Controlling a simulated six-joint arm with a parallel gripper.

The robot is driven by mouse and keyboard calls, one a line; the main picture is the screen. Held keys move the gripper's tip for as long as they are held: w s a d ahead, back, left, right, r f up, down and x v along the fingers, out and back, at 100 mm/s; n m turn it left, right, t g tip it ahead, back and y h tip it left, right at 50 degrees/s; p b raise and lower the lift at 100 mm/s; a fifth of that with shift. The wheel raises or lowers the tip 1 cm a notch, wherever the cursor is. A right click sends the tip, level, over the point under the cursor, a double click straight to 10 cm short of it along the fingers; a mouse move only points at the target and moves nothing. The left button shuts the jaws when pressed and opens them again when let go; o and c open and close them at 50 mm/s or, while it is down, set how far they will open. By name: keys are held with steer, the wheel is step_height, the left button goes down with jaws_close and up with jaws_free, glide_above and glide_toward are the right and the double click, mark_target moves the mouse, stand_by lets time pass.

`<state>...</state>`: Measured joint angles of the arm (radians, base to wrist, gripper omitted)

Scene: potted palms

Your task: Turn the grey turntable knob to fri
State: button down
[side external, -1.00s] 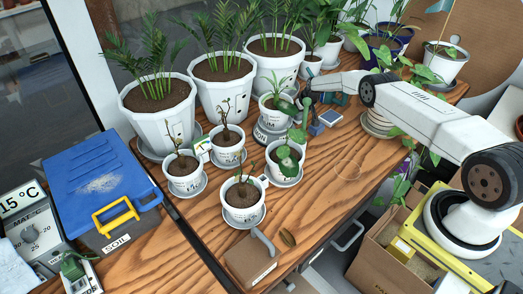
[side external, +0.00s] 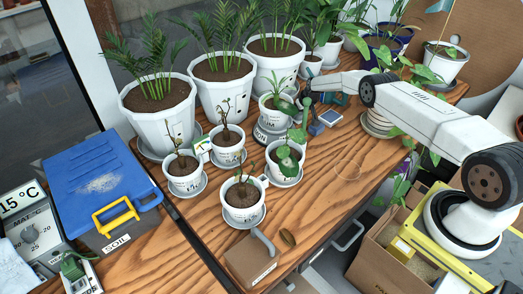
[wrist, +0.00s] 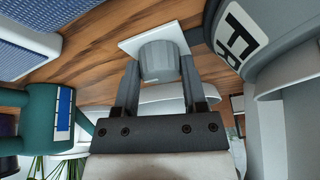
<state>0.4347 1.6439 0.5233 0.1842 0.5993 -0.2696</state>
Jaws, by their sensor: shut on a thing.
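In the wrist view the grey ribbed knob (wrist: 162,60) sits on a white square plate (wrist: 128,46). My gripper (wrist: 160,76) is shut on it, one finger on each side. The grey turntable (wrist: 218,45) curves close by at upper right; a white label with black letters, partly cut off and seemingly FRI, faces the camera. In the side view the turntable (side external: 266,138) stands under a small potted plant (side external: 277,107), and its labels are too small to read surely. My gripper (side external: 305,108) is just right of that pot. The knob is hidden there.
Small white pots (side external: 243,200) stand in front and large palm pots (side external: 163,120) behind. The wooden table's right front (side external: 340,165) is clear.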

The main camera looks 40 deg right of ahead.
steer(key=shift+m, duration=0.6)
steer(key=shift+w+a+m+g+h, duration=0.1)
steer(key=shift+m+g+h, duration=0.3)
steer(key=shift+m, duration=0.75)
steer(key=shift+a+m+g+h, duration=0.1)
steer(key=shift+m+h, duration=0.5)
steer(key=shift+m, duration=0.55)
steer(key=shift+c, duration=0.7)
jaws_free()
steer(key=shift+r, duration=0.2)
steer(key=v, duration=0.7)
steer(key=shift+r, duration=0.15)
